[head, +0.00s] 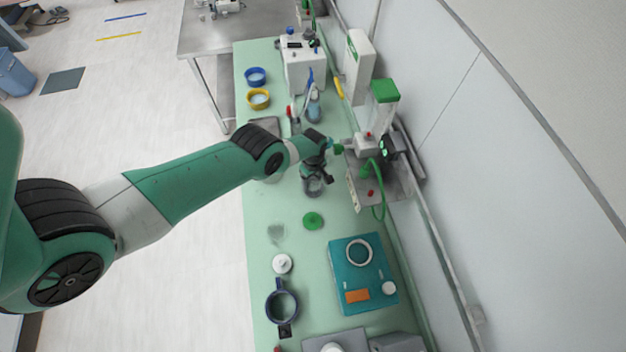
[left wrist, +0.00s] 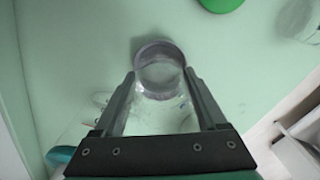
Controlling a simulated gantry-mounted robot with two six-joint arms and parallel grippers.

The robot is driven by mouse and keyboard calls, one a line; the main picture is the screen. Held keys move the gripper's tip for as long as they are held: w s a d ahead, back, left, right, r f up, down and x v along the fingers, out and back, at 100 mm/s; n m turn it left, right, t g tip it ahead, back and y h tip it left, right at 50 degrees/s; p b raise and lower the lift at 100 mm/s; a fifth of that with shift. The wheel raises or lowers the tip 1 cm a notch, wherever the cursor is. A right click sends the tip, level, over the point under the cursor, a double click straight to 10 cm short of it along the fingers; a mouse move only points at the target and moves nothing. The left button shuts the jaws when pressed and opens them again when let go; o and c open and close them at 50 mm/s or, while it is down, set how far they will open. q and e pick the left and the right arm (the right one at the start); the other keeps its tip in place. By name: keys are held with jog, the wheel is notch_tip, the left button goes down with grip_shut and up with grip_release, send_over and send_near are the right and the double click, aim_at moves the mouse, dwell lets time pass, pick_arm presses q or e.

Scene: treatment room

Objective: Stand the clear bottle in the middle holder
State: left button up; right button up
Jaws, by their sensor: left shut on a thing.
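My left gripper (head: 318,172) is over the bench's mid-length, shut on the clear bottle (head: 313,187). In the left wrist view the clear bottle (left wrist: 160,98) is between the two fingers of the gripper (left wrist: 160,76), its round end showing past the fingertips above the green surface. I cannot tell if it touches the surface. Ring-shaped holders show in the head view: a blue one (head: 256,70), a yellow one (head: 259,92) just nearer, and a dark blue one with a handle (head: 270,306) at the near end. I cannot tell which is the middle holder. My right gripper is not in view.
A green disc (head: 313,220) lies near the bottle; it also shows in the left wrist view (left wrist: 220,4). A teal device with a white ring (head: 340,276) stands nearer. Equipment with a green hose (head: 379,200) stands against the wall at right. A white round piece (head: 282,263) lies at left.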

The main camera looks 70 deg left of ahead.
pick_arm(q)
jog(key=shift+f, duration=0.2)
jog(key=shift+f+b, duration=0.45)
jog(key=shift+b, duration=0.1)
jog(key=shift+f+b, duration=0.35)
jog(key=shift+b, duration=0.05)
